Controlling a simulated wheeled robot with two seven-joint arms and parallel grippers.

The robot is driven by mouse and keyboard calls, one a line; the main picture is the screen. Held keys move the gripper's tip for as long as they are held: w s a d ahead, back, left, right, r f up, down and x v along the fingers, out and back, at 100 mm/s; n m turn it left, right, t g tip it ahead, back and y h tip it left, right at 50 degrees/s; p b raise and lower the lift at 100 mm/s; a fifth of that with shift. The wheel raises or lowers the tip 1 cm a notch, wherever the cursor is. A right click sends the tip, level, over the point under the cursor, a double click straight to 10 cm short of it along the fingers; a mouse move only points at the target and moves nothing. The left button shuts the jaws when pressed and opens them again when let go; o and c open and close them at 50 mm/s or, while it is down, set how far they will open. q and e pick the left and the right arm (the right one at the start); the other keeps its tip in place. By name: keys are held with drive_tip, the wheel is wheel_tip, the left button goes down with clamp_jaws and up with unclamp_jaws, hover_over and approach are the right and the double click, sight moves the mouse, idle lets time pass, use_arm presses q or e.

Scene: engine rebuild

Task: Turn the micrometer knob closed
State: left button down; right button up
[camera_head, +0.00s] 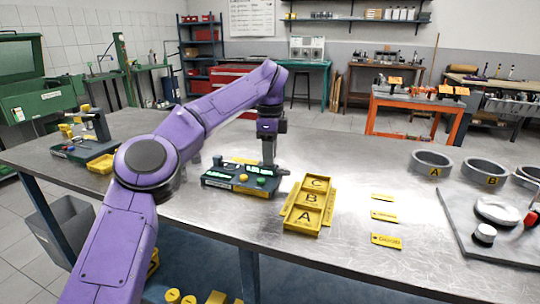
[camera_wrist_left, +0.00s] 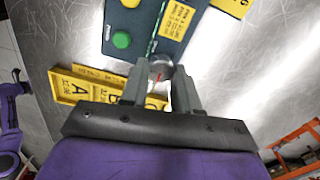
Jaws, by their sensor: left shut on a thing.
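The micrometer station is a dark teal block (camera_head: 226,180) with green buttons and a yellow label, lying on the metal table. In the left wrist view the block (camera_wrist_left: 147,22) is at the top, with a round grey metal knob (camera_wrist_left: 160,69) at its near end. My left gripper (camera_head: 273,170) reaches down at the block's right end. In the left wrist view its two fingers (camera_wrist_left: 160,78) are shut on the knob, one on each side. A red mark shows just below the knob. The fingers and the small scale hide the measuring faces. My right gripper is out of view.
Yellow trays marked A, B and C (camera_head: 304,222) stand just right of the block. Yellow tags (camera_head: 384,216) lie farther right. Grey rings (camera_head: 431,164) and a dark mat (camera_head: 470,236) are at the right. Another fixture (camera_head: 88,140) stands at the left. Bare table lies between.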

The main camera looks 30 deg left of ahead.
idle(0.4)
use_arm(q)
drive_tip(key=c, duration=0.8)
unclamp_jaws()
drive_tip(key=shift+a, duration=0.15)
wheel_tip(320, 180, up, 10)
drive_tip(key=p, duration=0.5)
drive_tip(key=shift+r+p, duration=0.2)
drive_tip(key=shift+p, duration=0.2)
